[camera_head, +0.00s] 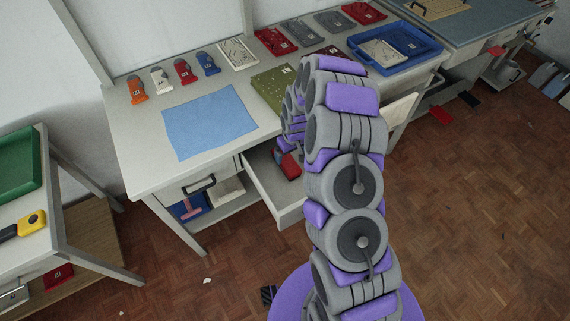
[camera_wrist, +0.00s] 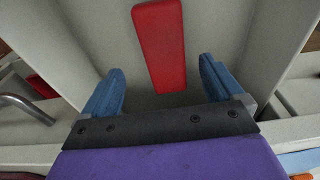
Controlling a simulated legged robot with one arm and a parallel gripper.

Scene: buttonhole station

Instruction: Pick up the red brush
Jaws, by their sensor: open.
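A red block-like thing (camera_wrist: 160,45), probably the red brush seen from above, lies in an open drawer (camera_wrist: 105,38) in the wrist view. My gripper (camera_wrist: 160,82) is open, with one blue finger on each side and the near end of the red thing between and just beyond them. I cannot tell whether the fingers touch it. In the head view a red thing (camera_head: 291,166) shows in the pulled-out drawer (camera_head: 262,180), partly hidden by my arm. My gripper is mostly hidden behind my arm there.
The drawer's walls stand close on both sides of my gripper. The table (camera_head: 130,165) above holds a blue cloth (camera_head: 210,122), a green board (camera_head: 272,87), several small coloured items and a blue tray (camera_head: 432,48). Open floor (camera_head: 480,220) lies to the right.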

